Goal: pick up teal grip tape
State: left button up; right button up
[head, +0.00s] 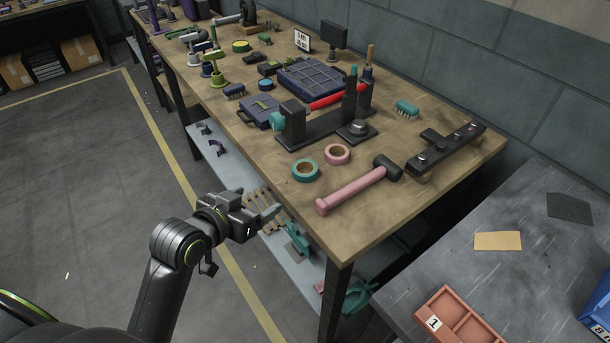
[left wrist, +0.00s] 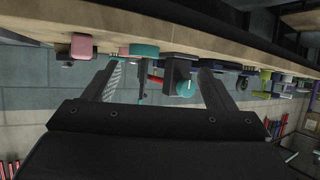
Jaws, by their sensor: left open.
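The teal grip tape (head: 305,170) is a ring lying flat near the front edge of the wooden bench top (head: 245,130). The left wrist view, which is upside down, shows the tape edge-on as a teal strip (left wrist: 144,50) between the two fingers. My left gripper (head: 268,205) is open and empty, off the bench's front edge, apart from the tape and to its lower left in the head view. It also shows in the left wrist view (left wrist: 160,78). My right gripper is not in view.
A pink grip tape (head: 337,154) lies right beside the teal one. A pink-handled mallet (head: 352,190) lies to the right. A dark vise-like fixture (head: 310,126) stands behind. A lower shelf (head: 235,175) with parts runs under the bench top.

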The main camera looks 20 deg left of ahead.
pick_arm(q)
notch_tip(320, 180, up, 3)
jog(key=s+d, duration=0.1)
jog(key=s, duration=0.1)
jog(key=m+t+b, duration=0.1)
jog(key=b, duration=0.1)
send_near(310, 166)
jog(key=shift+w+a+f+h, duration=0.1)
jog(key=shift+w+a+h, duration=0.05)
jog(key=shift+a+h, duration=0.3)
jog(key=shift+x, duration=2.7)
jog(key=shift+d, duration=0.15)
jog(key=shift+c, duration=0.5)
jog(key=c, duration=1)
